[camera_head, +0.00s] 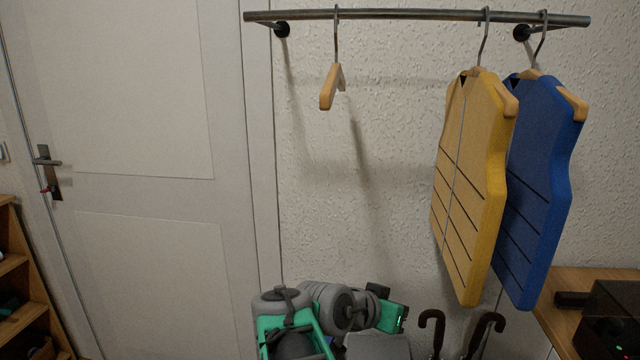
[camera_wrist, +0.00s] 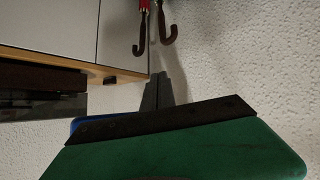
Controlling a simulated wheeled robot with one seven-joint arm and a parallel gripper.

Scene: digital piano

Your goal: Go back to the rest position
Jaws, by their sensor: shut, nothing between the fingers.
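My gripper (camera_wrist: 161,84) shows in the wrist view as two dark fingers shut together, with nothing between them, beyond the green and black wrist housing. In the head view my grey and green arm is folded low at the bottom centre, in front of the wall. Its green wrist part points right, and the fingertips cannot be made out there. My gripper is apart from the hanging clothes and touches nothing that I can see.
A metal rail (camera_head: 420,16) holds an empty hanger (camera_head: 333,85), a yellow vest (camera_head: 468,180) and a blue vest (camera_head: 540,190). Umbrella handles (camera_head: 485,332) stand right of my arm, near a wooden-topped cabinet (camera_head: 560,310). A door (camera_head: 140,200) and shelf (camera_head: 25,295) are at left.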

